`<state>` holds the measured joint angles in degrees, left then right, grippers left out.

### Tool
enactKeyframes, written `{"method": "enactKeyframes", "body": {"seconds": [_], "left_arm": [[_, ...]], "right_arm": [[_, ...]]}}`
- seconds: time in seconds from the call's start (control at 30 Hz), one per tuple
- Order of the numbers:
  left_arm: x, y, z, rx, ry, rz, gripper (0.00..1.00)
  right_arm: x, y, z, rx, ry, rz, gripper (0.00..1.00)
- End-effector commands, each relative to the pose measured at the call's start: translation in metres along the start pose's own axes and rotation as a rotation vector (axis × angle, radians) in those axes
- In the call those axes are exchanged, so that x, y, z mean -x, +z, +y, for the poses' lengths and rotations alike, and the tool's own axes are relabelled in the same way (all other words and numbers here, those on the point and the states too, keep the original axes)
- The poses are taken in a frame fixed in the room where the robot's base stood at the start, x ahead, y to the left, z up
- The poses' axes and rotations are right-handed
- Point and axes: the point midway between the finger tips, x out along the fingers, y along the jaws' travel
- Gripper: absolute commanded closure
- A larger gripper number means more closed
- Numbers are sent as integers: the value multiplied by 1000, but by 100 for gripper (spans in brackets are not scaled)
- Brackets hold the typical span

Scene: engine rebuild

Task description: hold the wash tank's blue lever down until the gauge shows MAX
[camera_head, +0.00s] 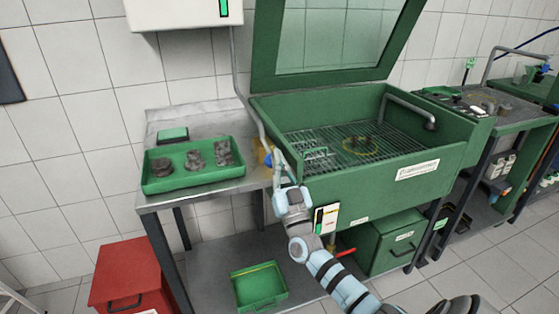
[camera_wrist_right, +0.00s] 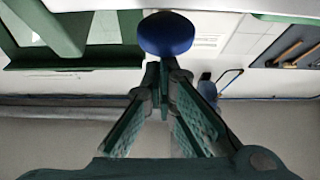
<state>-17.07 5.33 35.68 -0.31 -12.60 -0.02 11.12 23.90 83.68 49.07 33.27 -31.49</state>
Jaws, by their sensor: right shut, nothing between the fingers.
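The green wash tank (camera_head: 390,175) stands right of the middle in the head view, its windowed lid raised. The lever's blue knob (camera_head: 268,160) shows at the tank's left side, partly hidden by my right gripper (camera_head: 279,162). In the right wrist view, the round blue knob (camera_wrist_right: 166,33) sits just beyond the right gripper's fingertips (camera_wrist_right: 160,68), which are closed together and empty. They look very close to the knob; I cannot tell whether they touch. A white panel with a coloured strip (camera_head: 327,218) is on the tank's front; its reading is too small to tell. My left gripper is out of view.
A green tray (camera_head: 195,178) with several dark metal parts sits on the steel table left of the tank. A red cabinet (camera_head: 135,275) stands below left. A green bin (camera_head: 258,287) is on the lower shelf. A white wall box (camera_head: 180,12) has a green-lit strip.

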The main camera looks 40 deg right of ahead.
Motion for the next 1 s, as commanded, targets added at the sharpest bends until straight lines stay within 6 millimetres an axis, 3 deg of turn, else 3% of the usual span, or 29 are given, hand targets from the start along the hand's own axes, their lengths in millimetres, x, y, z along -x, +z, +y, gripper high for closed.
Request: {"method": "enactKeyframes", "body": {"seconds": [0.37,1.0], "left_arm": [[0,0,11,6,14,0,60],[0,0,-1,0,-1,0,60]], "right_arm": [[0,1,0,0,0,-3,100],[0,1,0,0,0,-3,100]]}}
